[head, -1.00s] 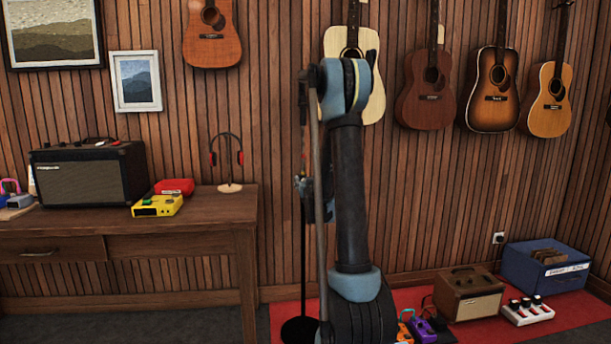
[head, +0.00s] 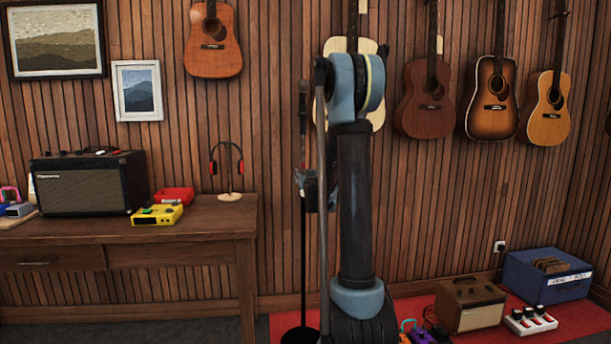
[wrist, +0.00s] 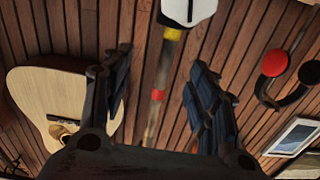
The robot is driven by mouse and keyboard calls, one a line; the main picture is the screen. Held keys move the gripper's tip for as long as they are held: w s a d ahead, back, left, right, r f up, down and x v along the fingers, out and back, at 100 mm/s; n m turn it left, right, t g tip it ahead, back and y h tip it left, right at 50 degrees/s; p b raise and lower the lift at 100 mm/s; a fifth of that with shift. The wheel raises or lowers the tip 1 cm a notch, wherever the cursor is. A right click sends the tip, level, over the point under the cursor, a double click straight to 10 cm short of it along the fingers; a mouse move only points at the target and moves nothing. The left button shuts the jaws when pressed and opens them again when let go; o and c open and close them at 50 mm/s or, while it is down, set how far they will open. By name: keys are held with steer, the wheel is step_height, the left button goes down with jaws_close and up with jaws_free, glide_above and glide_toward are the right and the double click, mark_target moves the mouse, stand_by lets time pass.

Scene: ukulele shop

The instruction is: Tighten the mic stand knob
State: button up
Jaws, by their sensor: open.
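The mic stand (head: 303,250) is a thin dark upright pole on a round dark base, left of my arm in the head view. My gripper (head: 312,190) is at about mid-height of the pole, partly hidden by my arm. In the wrist view my gripper (wrist: 160,85) has its two dark fingers spread wide. A slim banded rod (wrist: 155,110) in yellow, red and grey shows between them, with a white slotted part (wrist: 188,10) at its top. I cannot tell for certain whether this is the stand's knob. No contact is visible.
A wooden desk (head: 130,228) with an amplifier (head: 85,183), yellow pedal (head: 157,215) and headphone stand (head: 230,194) is at left. Guitars hang behind. A brown amplifier (head: 470,306), white pedal unit (head: 530,321) and blue crate (head: 547,276) are at right, on and around a red rug (head: 575,315).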

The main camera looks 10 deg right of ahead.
steer(key=shift+r, duration=0.85)
